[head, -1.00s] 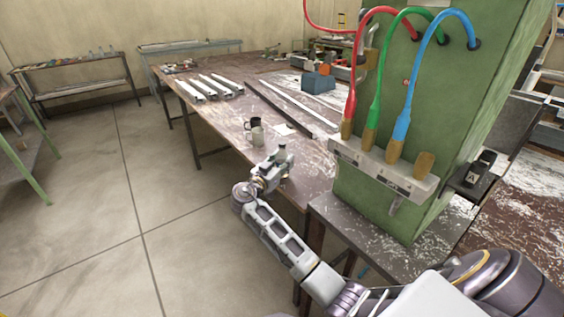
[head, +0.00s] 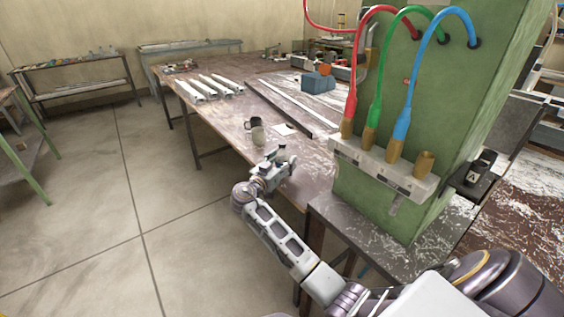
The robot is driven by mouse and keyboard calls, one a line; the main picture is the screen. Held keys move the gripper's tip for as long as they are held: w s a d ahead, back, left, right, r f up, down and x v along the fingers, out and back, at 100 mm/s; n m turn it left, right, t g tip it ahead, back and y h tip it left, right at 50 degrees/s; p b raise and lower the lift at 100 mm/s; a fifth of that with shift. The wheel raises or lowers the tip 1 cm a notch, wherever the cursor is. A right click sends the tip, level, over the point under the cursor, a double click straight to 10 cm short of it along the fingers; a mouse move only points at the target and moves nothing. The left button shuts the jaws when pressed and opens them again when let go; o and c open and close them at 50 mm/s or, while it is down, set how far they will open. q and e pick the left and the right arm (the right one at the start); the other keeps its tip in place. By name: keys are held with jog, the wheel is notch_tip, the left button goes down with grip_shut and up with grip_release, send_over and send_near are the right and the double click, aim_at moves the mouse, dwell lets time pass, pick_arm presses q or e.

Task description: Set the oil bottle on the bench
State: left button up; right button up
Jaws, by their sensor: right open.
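A small bottle (head: 282,154) with a dark top stands upright on the near part of the long bench (head: 225,122), close to its front edge; I take it to be the oil bottle. My right gripper (head: 272,164) is just in front of the bottle, at the bench edge, with its jaws open. The gripper hides the bottle's lower part, and I cannot tell whether the fingers still touch it. My left gripper is not in view.
Two mugs, one dark (head: 254,122) and one grey-beige (head: 258,135), stand beyond the bottle near a white card (head: 284,129). Pale profiles (head: 210,86) lie farther back. A green cabinet (head: 450,100) with coloured hoses rises at right. A black container (head: 480,166) sits beside it.

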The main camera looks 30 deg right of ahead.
jog(key=shift+r, duration=0.15)
jog(key=shift+v, duration=1.15)
jog(key=v, duration=0.5)
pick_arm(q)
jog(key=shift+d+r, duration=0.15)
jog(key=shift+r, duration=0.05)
pick_arm(e)
send_near(279, 164)
jog(key=shift+r, duration=0.1)
jog(key=shift+w, duration=0.1)
